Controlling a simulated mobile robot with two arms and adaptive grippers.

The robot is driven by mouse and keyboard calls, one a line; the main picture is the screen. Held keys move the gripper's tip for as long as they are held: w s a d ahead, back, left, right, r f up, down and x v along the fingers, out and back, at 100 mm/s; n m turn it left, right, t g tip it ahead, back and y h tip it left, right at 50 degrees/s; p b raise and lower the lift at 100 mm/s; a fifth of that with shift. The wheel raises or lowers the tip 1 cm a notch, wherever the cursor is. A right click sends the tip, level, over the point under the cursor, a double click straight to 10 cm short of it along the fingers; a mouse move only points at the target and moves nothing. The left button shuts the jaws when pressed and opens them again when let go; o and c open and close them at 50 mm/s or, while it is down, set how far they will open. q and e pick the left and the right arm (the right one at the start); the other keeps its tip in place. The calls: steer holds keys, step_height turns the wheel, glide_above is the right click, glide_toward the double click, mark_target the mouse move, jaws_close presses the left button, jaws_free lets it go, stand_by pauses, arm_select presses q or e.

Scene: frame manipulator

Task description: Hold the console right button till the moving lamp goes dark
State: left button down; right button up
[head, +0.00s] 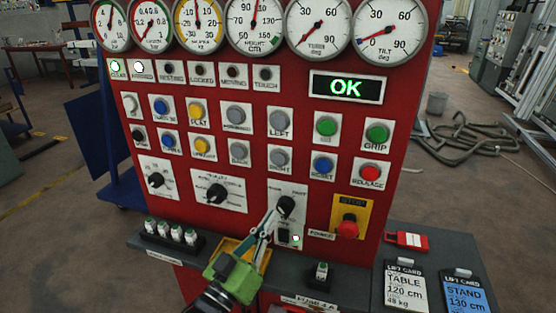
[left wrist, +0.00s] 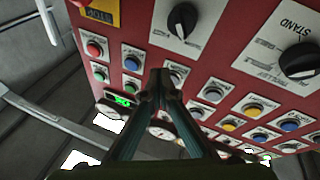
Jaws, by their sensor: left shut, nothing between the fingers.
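The console (head: 225,130) is an upright red panel. Its grey button labelled RIGHT (head: 280,158) is in the lower button row, below LEFT. The lamp labelled MOVING (head: 233,71) is dark in the top lamp row. My left gripper (head: 272,215) is shut and empty, pointing up at the panel below the RIGHT button in the head view. In the left wrist view its fingertips (left wrist: 160,77) overlap the edge of a grey button (left wrist: 178,76) beside the blue one. I cannot tell any contact; the head view shows the tips apart from RIGHT. My right gripper is not in view.
A green OK display (head: 346,88) is lit. The CLEAR lamp (head: 116,68) glows green. A rotary knob (head: 286,206) is close to my fingertips. A red stop button (head: 348,226) is to the right. Lift cards (head: 405,287) lie on the ledge.

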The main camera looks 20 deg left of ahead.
mark_target(278, 159)
arm_select(q)
step_height(278, 159, up, 9)
steer(key=s+a+t+h, duration=0.1)
steer(key=s+t+h, duration=0.1)
steer(key=t+h, duration=0.1)
steer(key=shift+a+t, duration=0.4)
steer(key=shift+t, duration=0.3)
steer(key=shift+w+f, duration=0.1)
steer(key=w+b, duration=0.3)
steer(key=w, duration=0.5)
steer(key=shift+w+d, duration=0.15)
steer(key=shift+w, duration=0.2)
steer(key=shift+w+b, duration=0.1)
steer(key=shift+b, duration=0.2)
steer(key=shift+w, duration=0.35)
